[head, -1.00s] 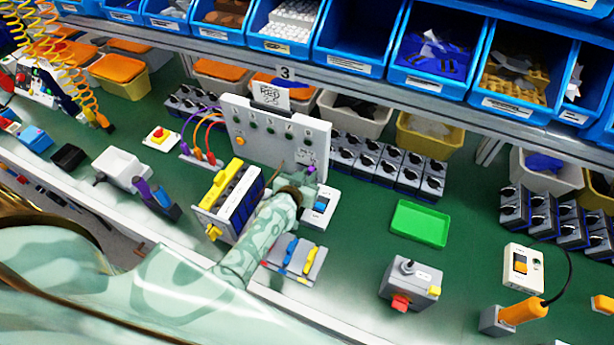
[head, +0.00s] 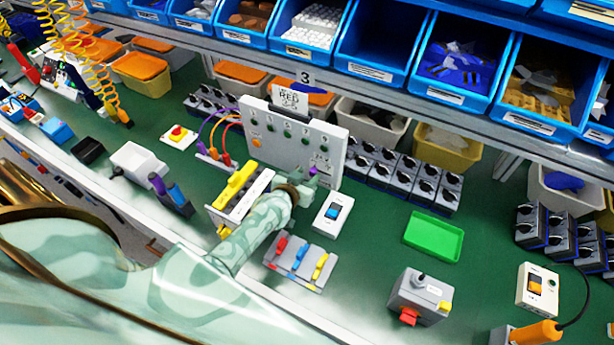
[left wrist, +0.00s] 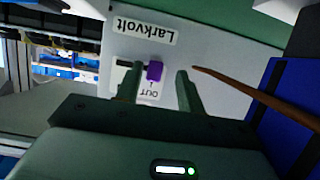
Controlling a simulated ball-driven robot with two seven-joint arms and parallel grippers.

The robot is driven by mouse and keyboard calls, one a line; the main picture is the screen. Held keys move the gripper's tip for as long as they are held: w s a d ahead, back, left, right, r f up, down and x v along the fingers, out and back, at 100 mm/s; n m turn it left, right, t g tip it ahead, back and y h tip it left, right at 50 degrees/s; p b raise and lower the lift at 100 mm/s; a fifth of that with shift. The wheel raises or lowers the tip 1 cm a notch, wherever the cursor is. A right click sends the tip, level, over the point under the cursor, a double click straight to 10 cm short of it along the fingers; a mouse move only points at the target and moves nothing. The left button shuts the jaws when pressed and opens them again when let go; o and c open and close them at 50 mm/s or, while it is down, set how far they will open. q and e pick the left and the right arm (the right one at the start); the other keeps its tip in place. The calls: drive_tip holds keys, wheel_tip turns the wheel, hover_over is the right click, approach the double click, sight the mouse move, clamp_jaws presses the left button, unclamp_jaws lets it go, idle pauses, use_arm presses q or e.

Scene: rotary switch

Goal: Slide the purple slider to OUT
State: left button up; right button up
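The purple slider (left wrist: 155,71) sits on a white panel (left wrist: 205,50) marked Larkvolt. In the left wrist view, its dark slot shows to the left of it, and the upside-down OUT label (left wrist: 148,93) is directly below it. The slider (head: 313,171) also shows at the panel's lower right in the head view. My left gripper (left wrist: 160,82) is open, with the slider between its fingers; the left finger in the wrist view is very close to it, contact unclear. In the head view my left gripper (head: 302,184) is at the panel's lower right. My right gripper is not in view.
A yellow-topped module rack (head: 238,188) stands left of my forearm.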

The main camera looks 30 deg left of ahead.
use_arm(q)
drive_tip(key=shift+d+r, duration=0.1)
drive_tip(key=shift+s+r+p, duration=0.2)
drive_tip(key=shift+s+p, duration=0.15)
drive_tip(key=shift+p, duration=0.1)
drive_tip(key=p+v, duration=0.4)
drive_tip(key=v, duration=0.2)
drive_tip(key=shift+s+p, duration=0.35)
drive_tip(key=shift+p, duration=0.05)
